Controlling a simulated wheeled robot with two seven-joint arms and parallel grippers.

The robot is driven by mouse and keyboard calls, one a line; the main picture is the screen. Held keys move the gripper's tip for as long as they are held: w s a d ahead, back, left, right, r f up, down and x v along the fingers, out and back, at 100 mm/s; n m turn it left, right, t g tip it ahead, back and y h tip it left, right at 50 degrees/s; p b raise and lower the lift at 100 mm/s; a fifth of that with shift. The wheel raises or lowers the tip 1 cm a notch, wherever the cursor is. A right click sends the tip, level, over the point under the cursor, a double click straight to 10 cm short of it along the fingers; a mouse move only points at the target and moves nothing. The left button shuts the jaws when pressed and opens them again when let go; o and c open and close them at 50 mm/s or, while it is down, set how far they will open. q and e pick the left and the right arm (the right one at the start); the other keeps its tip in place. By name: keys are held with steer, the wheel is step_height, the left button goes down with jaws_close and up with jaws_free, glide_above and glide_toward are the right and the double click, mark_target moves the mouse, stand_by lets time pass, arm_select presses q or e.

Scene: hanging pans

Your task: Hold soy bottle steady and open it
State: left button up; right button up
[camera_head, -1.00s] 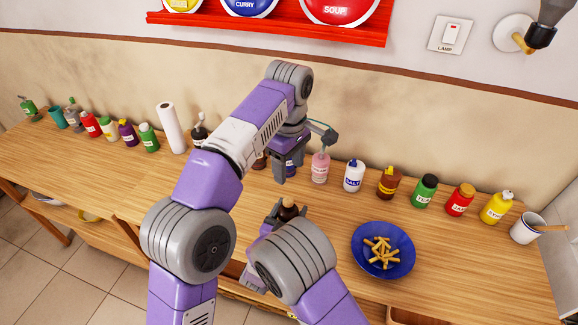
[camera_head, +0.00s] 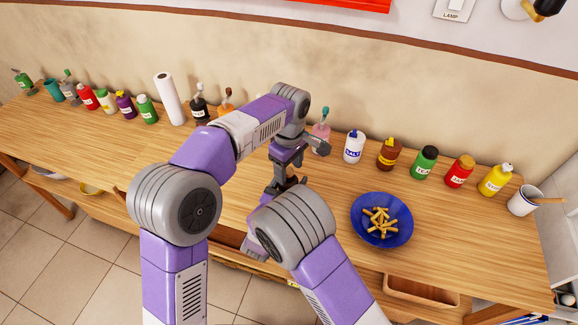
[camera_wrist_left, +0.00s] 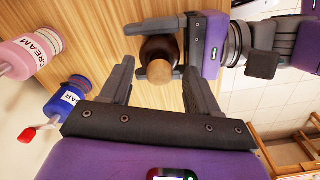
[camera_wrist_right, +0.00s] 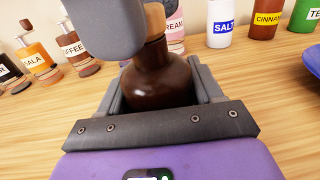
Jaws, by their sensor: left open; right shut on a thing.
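The soy bottle, dark brown with a cork stopper, shows in the right wrist view (camera_wrist_right: 160,78) and from above in the left wrist view. My right gripper (camera_wrist_right: 158,92) is shut on its body and holds it upright over the counter's front part. The cork (camera_wrist_left: 159,71) points up between the fingers of my left gripper (camera_wrist_left: 157,78), which is open above the bottle with a finger on each side. In the head view my left gripper (camera_head: 284,184) points down, and my arms hide most of the bottle. No label shows on the bottle.
A row of bottles stands along the back of the wooden counter (camera_head: 320,225), among them a pink cream bottle (camera_head: 320,135) and a white salt bottle (camera_head: 354,147). A blue plate (camera_head: 400,230) of sticks lies to the right. A paper roll (camera_head: 170,98) stands left.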

mark_target(289, 171)
arm_select(q)
jaws_close()
stand_by(0.4)
steer(key=shift+r, duration=0.15)
stand_by(0.6)
steer(key=shift+r, duration=0.95)
steer(key=shift+r, duration=2)
